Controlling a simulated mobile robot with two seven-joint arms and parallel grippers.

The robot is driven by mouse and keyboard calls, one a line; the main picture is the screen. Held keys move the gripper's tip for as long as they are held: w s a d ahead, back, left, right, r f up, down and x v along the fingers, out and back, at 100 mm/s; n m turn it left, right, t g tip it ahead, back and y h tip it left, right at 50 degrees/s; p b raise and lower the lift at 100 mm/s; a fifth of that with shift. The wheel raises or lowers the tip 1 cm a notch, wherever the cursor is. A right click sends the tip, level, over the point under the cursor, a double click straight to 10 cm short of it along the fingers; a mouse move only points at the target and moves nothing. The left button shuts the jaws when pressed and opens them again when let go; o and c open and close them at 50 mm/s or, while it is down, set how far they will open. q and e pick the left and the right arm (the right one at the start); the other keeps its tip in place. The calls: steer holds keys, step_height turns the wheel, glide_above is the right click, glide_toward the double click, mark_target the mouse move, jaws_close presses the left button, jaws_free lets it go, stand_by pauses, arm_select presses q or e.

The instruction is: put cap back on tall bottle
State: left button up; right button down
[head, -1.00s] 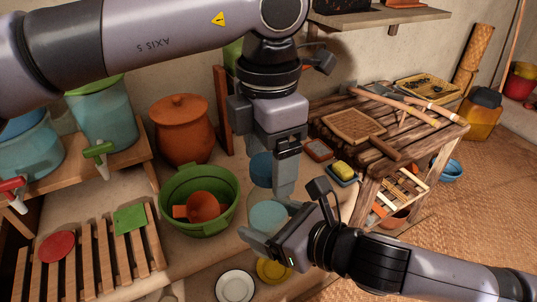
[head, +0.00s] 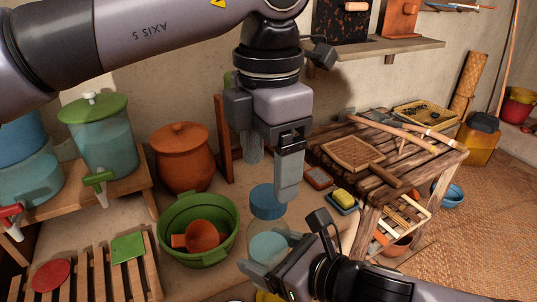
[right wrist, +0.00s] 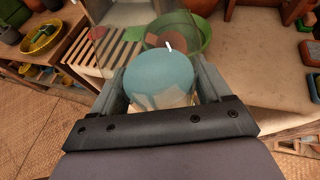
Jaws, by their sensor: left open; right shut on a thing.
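The tall bottle (head: 255,228) is clear, with teal contents, and stands upright at the centre of the head view. My right gripper (head: 268,262) is shut on its lower part. The right wrist view shows the teal part (right wrist: 160,70) between the fingers. The dark blue cap (head: 267,201) appears to sit level at the bottle's top; its exact seating cannot be told. My left gripper (head: 270,178) is open just above the cap and holds nothing. One fingertip overlaps the cap's right edge in the picture.
A green basin (head: 180,245) with an orange vessel (head: 203,234) stands left of the bottle. A slatted rack (head: 90,285) is further left. A clay pot (head: 182,165) stands behind. A wooden table (head: 400,155) with tools is at the right.

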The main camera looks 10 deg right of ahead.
mark_target(268, 195)
arm_select(q)
step_height(268, 195, up, 3)
steer(key=n, duration=0.4)
steer(key=shift+r+n, duration=0.1)
steer(key=shift+n, duration=0.2)
steer(key=shift+f, duration=4.05)
steer(key=c, duration=1.1)
